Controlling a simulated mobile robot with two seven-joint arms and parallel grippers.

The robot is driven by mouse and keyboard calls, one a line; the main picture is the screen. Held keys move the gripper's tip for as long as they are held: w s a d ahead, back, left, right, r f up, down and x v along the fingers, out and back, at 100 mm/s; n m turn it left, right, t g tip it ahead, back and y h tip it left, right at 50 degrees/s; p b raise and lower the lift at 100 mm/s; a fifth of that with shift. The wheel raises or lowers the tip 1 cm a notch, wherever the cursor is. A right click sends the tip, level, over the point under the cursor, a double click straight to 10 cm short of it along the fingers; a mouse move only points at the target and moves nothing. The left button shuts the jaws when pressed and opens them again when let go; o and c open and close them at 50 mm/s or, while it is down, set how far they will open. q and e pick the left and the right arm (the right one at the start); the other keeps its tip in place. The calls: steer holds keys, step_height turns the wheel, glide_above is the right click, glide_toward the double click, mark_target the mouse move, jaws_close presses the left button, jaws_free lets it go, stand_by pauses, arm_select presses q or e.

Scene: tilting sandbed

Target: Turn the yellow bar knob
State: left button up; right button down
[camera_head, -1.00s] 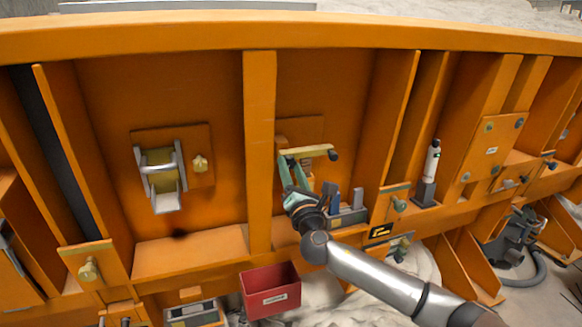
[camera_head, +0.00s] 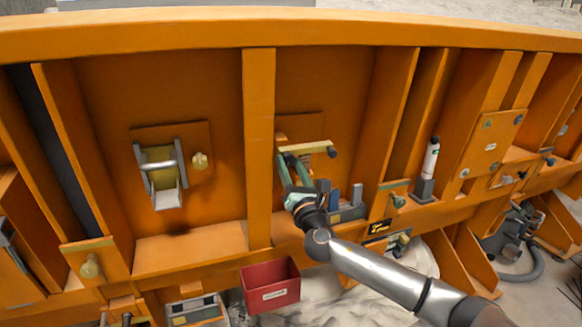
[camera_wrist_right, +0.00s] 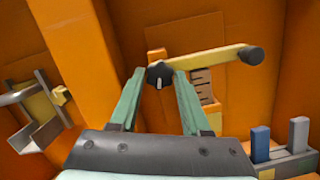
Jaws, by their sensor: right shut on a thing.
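The yellow bar knob (camera_head: 314,147) is a pale yellow bar on an orange plate, right of the central upright. In the right wrist view the bar (camera_wrist_right: 215,60) runs from a black hub on the left to a dark round end on the right, tilted slightly up to the right. My right gripper (camera_head: 288,154) reaches up from below. Its two green fingers (camera_wrist_right: 159,74) stand on either side of the hub end and are shut on the knob; the exact contact is partly hidden. My left gripper is not in view.
Left of the upright is a metal bracket (camera_head: 163,172) with a small yellow knob (camera_head: 200,161). A holder (camera_head: 350,211) with blue and grey blocks stands just right of my gripper. A red bin (camera_head: 270,287) hangs below. A white bottle (camera_head: 431,158) stands further right.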

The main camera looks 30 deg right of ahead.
steer(key=shift+c, duration=1.9)
jaws_free()
steer(key=b+v, duration=0.2)
steer(key=v, duration=1)
steer(key=shift+s, duration=0.25)
